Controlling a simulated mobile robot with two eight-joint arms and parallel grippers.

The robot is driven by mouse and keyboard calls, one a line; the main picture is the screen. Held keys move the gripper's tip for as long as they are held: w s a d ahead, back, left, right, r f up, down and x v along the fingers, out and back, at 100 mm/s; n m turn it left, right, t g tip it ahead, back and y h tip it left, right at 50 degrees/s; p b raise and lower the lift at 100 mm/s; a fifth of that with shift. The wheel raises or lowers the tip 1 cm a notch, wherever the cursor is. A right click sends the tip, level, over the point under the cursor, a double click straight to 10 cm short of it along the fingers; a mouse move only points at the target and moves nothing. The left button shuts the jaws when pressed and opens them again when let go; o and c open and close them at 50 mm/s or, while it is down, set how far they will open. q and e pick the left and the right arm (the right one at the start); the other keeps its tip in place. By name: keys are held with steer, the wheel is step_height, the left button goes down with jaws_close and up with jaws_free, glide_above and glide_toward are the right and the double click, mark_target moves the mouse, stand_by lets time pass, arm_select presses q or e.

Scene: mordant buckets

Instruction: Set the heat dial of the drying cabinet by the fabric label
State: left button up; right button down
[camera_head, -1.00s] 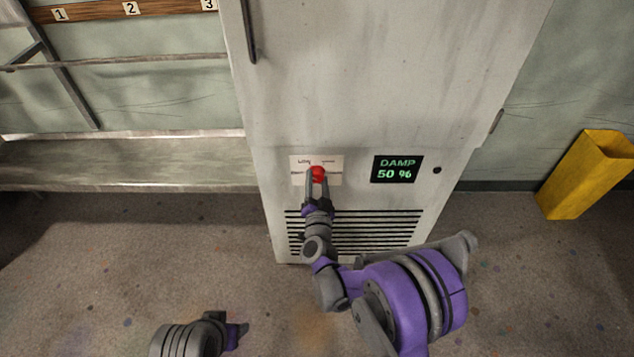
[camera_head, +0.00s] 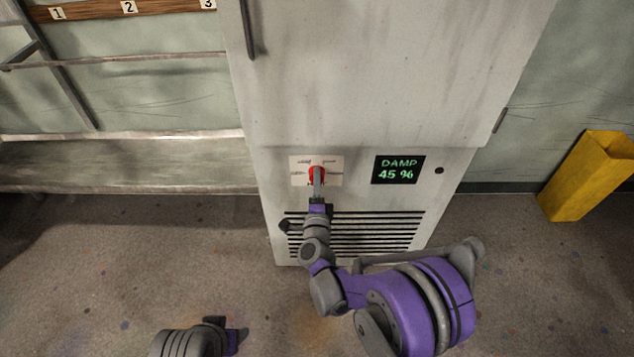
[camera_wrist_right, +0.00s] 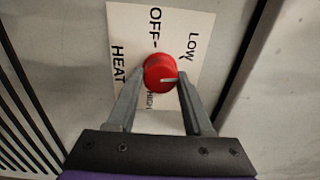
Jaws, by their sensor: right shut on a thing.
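The red heat dial (camera_head: 316,172) sits on a white plate (camera_head: 335,179) low on the grey drying cabinet (camera_head: 380,80). My right gripper (camera_head: 317,180) is shut on the dial, its fingers on either side. In the right wrist view the dial (camera_wrist_right: 159,71) has a white pointer line aimed right, towards the right finger. OFF, LOW, HEAT and HIGH can be read around it; the finger may hide other marks. The display (camera_head: 397,170) reads DAMP 45 %. No fabric label is in view. My left gripper (camera_head: 238,336) is at the bottom edge, its fingers unclear.
A rail with numbers 1, 2 and 3 (camera_head: 130,9) runs along the wall at the upper left, above a grey bench (camera_head: 120,165). A yellow bin (camera_head: 588,175) stands at the right. A slotted vent (camera_head: 385,230) lies below the dial. The floor in front is mostly clear.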

steer(key=shift+m, duration=4.4)
steer(key=shift+c, duration=1.5)
jaws_free()
steer(key=shift+s, duration=0.1)
steer(key=s, duration=1)
steer(key=shift+s+a+f+p, duration=0.15)
steer(key=shift+s+p, duration=0.15)
steer(key=shift+s, duration=0.05)
